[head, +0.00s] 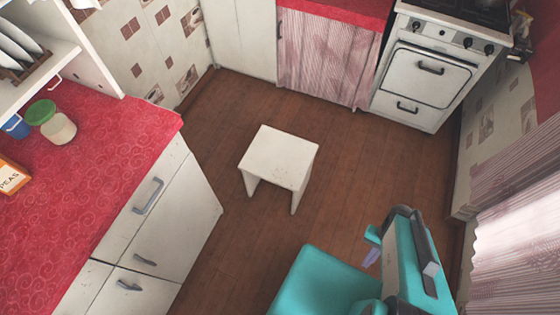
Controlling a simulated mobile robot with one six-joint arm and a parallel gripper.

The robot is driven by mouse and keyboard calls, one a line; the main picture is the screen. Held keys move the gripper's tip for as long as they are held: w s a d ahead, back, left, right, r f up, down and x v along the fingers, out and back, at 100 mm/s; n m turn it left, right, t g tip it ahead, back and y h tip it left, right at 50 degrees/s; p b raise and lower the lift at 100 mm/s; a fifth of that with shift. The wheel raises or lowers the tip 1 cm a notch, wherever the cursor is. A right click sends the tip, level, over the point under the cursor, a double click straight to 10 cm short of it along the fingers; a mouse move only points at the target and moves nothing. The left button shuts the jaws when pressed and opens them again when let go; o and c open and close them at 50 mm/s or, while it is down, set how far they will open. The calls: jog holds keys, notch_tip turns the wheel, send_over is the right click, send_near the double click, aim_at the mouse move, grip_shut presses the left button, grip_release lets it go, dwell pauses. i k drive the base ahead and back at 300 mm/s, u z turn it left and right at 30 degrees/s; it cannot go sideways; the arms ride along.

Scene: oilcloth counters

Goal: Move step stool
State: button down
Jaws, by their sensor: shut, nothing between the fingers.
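The step stool (280,158) is a small white stool with a square, slightly worn top. It stands upright on the brown wooden floor in the middle of the head view, with its legs showing below the top. My gripper (371,252) is at the lower right, close to my teal arm and body. It is shut and empty, apart from the stool and to the right of and below it in the picture. Part of the gripper is hidden by my own arm.
A red-topped counter (150,128) with white drawers runs along the left. A curtained cabinet (325,60) and white stove (425,70) line the back. A pink curtain (520,210) hangs at the right. The floor (225,105) around the stool is clear.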

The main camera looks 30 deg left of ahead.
aim_at(282, 159)
jog(key=i, duration=3)
jog(key=z, duration=0.25)
jog(key=k, duration=0.15)
jog(key=u, duration=2.5)
